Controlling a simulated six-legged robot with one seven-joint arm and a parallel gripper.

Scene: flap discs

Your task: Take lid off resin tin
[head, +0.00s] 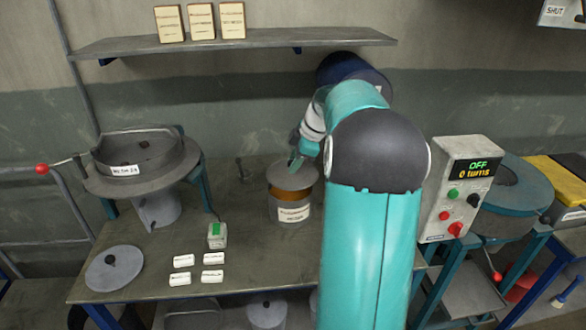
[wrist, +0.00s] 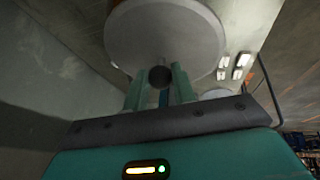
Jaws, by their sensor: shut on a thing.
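The resin tin (head: 290,212) is a grey can with a cream label, standing on the bench in the head view. Its round grey lid (head: 292,177) is raised above the rim, and amber resin (head: 292,194) shows in the gap between them. My gripper (head: 296,160) is above the lid, partly hidden by my arm. In the wrist view my gripper (wrist: 159,85) is shut on the dark knob (wrist: 160,76) of the lid, with a finger on either side. The lid (wrist: 165,35) fills the upper middle of that view.
A mixing pan (head: 140,165) stands at the bench's left. A loose grey lid (head: 114,270), white packets (head: 213,258) and a small green-topped box (head: 217,236) lie in front. A control box (head: 455,190) reads OFF. A shelf (head: 230,43) is above; bare bench lies left of the tin.

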